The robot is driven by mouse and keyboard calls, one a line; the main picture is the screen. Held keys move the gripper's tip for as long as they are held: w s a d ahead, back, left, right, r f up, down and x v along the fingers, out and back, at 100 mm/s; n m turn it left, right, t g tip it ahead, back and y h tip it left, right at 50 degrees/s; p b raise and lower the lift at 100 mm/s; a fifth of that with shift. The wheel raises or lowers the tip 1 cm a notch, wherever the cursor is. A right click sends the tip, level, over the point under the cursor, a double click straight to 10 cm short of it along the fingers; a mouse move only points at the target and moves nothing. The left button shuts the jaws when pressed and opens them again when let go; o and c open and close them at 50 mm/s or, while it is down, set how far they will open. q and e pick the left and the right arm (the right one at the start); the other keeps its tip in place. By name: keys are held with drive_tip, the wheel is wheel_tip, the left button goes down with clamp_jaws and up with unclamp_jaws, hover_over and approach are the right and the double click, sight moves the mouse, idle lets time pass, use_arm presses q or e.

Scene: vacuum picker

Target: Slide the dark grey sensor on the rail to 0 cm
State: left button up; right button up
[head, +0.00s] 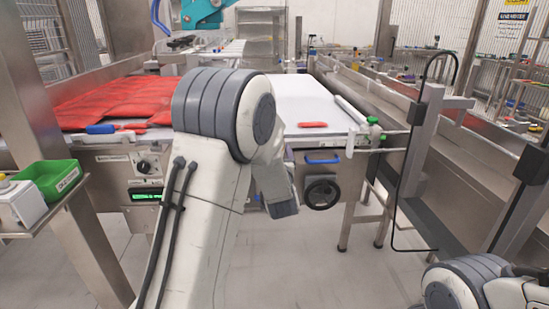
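Two dark blocks show on the metal frame at the right. One dark block (418,112) sits on an upright post with a black cable looping from it. Another dark block (531,164) sits on a slanted post at the right edge. I cannot tell which is the sensor, and no scale marks are readable. My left arm (208,190) fills the middle, its far end pointing down beside a black handwheel (322,192). The dark end of that arm (284,207) shows, but no fingers can be made out. Only part of my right arm (465,287) shows at bottom right; its gripper is out of view.
A conveyor table carries red packs (110,103) at left and a white surface (300,92) with a small red item (313,125). A green bin (52,180) stands at left. A metal post (62,165) rises there. The floor (320,280) between is clear.

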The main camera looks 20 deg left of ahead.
use_arm(q)
drive_tip(key=shift+v, duration=2.55)
